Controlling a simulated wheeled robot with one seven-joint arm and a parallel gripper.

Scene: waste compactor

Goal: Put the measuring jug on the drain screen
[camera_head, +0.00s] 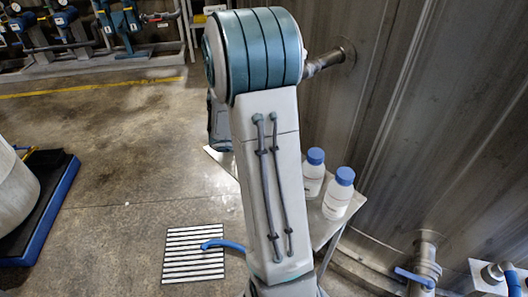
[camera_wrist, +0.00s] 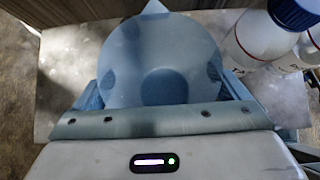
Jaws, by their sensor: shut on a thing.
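The measuring jug (camera_wrist: 165,55) is a pale blue, see-through round vessel with a pointed spout at the top of the wrist view. My gripper (camera_wrist: 160,97) is shut on it, with a finger at each side. The jug is over the light metal table top (camera_wrist: 65,75); I cannot tell whether it touches it. In the head view my arm hides the jug and the gripper. The drain screen (camera_head: 185,265) is a square striped grate on the floor, left of my arm in the head view.
Two white bottles with blue caps (camera_head: 313,180) (camera_head: 337,200) stand on the metal table (camera_head: 322,231), close to the jug's right in the wrist view. A blue curved bar (camera_head: 222,244) reaches over the drain screen's right part. Open floor lies left; a tank wall (camera_head: 400,130) stands right.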

